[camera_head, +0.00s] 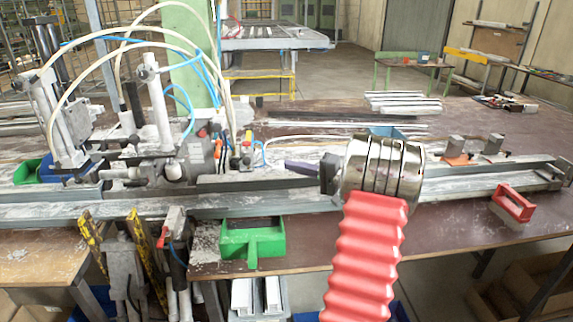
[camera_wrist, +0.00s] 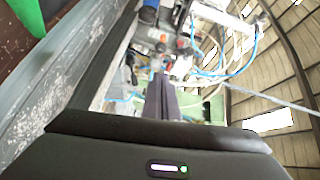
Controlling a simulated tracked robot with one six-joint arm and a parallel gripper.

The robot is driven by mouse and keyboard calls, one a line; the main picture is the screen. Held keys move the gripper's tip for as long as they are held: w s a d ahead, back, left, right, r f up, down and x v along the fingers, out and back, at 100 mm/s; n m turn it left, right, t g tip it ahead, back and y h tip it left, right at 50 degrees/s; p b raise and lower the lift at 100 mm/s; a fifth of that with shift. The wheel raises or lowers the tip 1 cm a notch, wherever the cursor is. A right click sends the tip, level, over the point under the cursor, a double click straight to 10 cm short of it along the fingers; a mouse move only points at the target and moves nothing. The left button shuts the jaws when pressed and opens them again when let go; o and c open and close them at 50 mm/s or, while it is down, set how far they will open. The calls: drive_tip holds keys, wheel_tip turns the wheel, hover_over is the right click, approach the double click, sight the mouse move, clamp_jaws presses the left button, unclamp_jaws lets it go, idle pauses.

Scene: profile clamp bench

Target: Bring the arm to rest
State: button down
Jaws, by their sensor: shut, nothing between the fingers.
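My gripper (camera_head: 298,169) is shut and empty. In the head view its dark fingers point left from the silver wrist, above the bench rail. My red ribbed arm rises from the bottom of the picture to that wrist. In the wrist view the shut fingers (camera_wrist: 161,98) show as a dark narrow wedge pointing up the picture, toward the clamp machinery (camera_wrist: 185,45). I cannot tell how far the fingertips are from the rail or the clamp.
The clamp unit (camera_head: 186,160), with cylinders and hoses, stands left of my gripper. A long metal rail (camera_head: 120,210) runs along the bench (camera_head: 455,225). A green bin (camera_head: 252,238) sits at the front edge, a red block (camera_head: 512,203) at the right. White profiles (camera_head: 403,103) lie behind.

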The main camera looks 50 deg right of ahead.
drive_tip(key=shift+s+a, duration=0.1)
idle(0.6)
drive_tip(key=w+a+r+n+g+y, duration=0.1)
drive_tip(key=a+n+g+y, duration=0.3)
drive_tip(key=a, duration=1.3)
drive_tip(key=w+a+r+n+g, duration=0.1)
drive_tip(key=a+r+n+g, duration=0.35)
drive_tip(key=a, duration=1.25)
drive_tip(key=s+a+f+n+g+h, duration=0.3)
drive_tip(key=s+a+h, duration=0.4)
drive_tip(key=s+a, duration=0.9)
drive_tip(key=s+f+n, duration=0.1)
drive_tip(key=s+n, duration=0.1)
drive_tip(key=s, duration=0.2)
drive_tip(key=shift+f+h, duration=0.15)
drive_tip(key=shift+h, duration=0.15)
